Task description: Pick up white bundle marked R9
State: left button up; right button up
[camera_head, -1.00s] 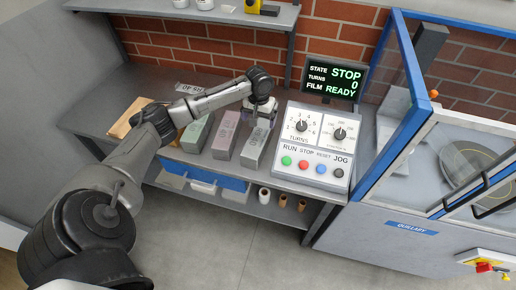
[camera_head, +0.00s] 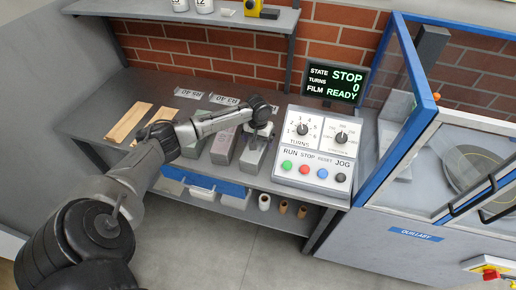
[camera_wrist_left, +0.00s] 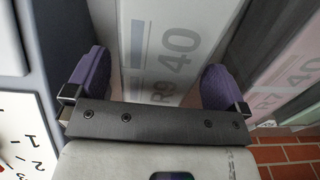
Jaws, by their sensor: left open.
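The white bundle marked R9 40 (camera_wrist_left: 178,62) fills the middle of the left wrist view, label facing the camera. In the head view the bundle (camera_head: 252,158) is the rightmost of the row on the bench, beside the control panel. My left gripper (camera_wrist_left: 157,84) is open, with one purple fingertip towards each side of the bundle. Whether the fingertips reach down past its top cannot be told. In the head view this gripper (camera_head: 260,131) is over the bundle's far part and hides some of it. My right gripper is not in view.
A pinkish bundle (camera_head: 223,147) stands close to the left of the white one, with a green one (camera_head: 195,140) further left. The control panel (camera_head: 317,148) is close on the right. Wooden boards (camera_head: 128,123) lie at the bench's left. A shelf (camera_head: 190,13) hangs above.

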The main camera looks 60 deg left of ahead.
aim_at(258, 141)
pick_arm(q)
notch_tip(258, 141, down, 3)
jog(key=shift+s+f+b, duration=0.1)
jog(key=shift+f+b, duration=0.1)
jog(key=shift+b, duration=0.15)
jog(key=shift+c, duration=0.3)
jog(key=c, duration=1.5)
jog(key=shift+r, duration=0.15)
jog(key=shift+c, duration=0.5)
jog(key=shift+r, duration=0.1)
